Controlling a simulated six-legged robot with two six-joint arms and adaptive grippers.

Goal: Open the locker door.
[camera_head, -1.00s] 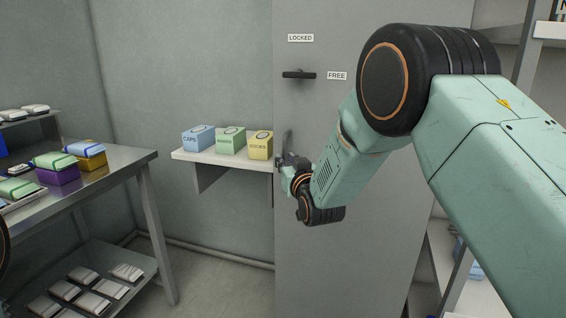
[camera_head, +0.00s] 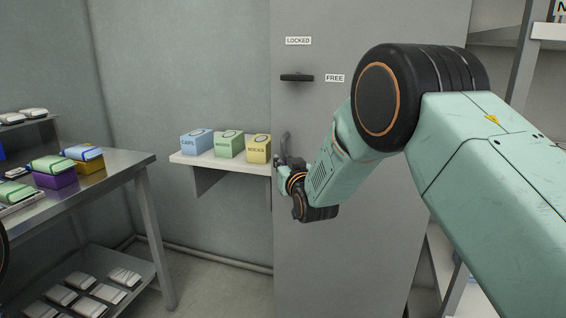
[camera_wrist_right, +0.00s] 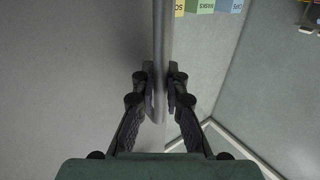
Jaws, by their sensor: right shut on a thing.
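The grey locker door (camera_head: 350,25) fills the middle of the head view and looks closed or nearly so; I cannot make out a gap. A dark latch lever (camera_head: 297,77) lies level, in line with the FREE label (camera_head: 334,78) and below the LOCKED label (camera_head: 298,41). An upright pull handle (camera_head: 285,143) stands near the door's left edge. My right gripper (camera_head: 281,163) is shut on this handle, partly hidden by its own wrist. In the right wrist view, the gripper's fingers (camera_wrist_right: 160,95) flank the handle bar (camera_wrist_right: 163,45). My left gripper is not in view.
A wall shelf (camera_head: 222,165) with blue, green and yellow boxes sits just left of the door. A metal table (camera_head: 125,168) with packs stands at far left. A rack (camera_head: 520,75) is at the right. Floor shows between table and door.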

